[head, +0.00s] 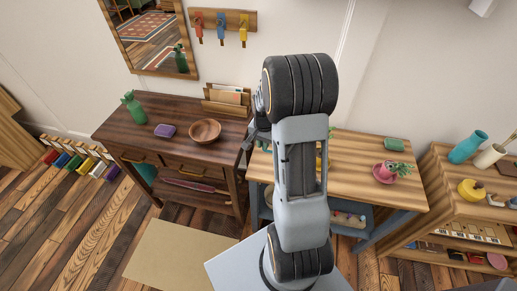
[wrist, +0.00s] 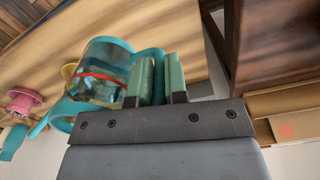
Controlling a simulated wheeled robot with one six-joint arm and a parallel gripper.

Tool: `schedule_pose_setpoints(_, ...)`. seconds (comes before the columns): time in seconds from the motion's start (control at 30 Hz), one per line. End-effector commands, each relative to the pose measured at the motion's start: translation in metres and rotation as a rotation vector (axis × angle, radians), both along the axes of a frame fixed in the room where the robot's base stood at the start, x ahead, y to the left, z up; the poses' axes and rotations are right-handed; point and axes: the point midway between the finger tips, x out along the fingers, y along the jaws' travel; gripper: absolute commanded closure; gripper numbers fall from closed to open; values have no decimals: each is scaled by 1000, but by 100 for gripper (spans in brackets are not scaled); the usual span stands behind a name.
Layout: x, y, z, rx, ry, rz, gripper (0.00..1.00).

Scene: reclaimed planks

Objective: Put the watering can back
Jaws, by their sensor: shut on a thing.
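The watering can (wrist: 104,62) shows in the wrist view as a shiny teal body with a red band and teal rim. A teal spout-like part reaches to the lower left. My gripper (wrist: 159,80) is shut on its teal handle side, with the green finger pads close together. The can is close to a light wooden top; I cannot tell whether it touches it. In the head view my arm hides most of the can and the gripper; only a small teal bit shows beside the arm.
The light wooden table (head: 352,165) carries a pink pot (head: 385,172) and a green object (head: 394,145). The dark desk (head: 150,120) at left holds a green vase (head: 133,107), purple block (head: 165,131), bowl (head: 205,131) and letter rack (head: 227,100). A shelf (head: 447,190) stands right.

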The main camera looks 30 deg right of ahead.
Motion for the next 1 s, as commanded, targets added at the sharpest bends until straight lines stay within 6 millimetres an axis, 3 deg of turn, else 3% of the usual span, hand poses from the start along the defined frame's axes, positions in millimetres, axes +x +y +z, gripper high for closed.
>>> schedule_pose_setpoints(0.1, 15, 0, -21, 2, 5, 2, 100)
schedule_pose_setpoints(0.3, 32, 0, -40, 0, 3, 3, 100)
schedule_pose_setpoints(0.53, 39, 0, -49, 1, 3, 5, 100)
schedule_pose_setpoints(0.8, 41, -1, -79, 1, 3, 5, 100)
schedule_pose_setpoints(1.0, 41, -1, -82, 1, 2, 5, 100)
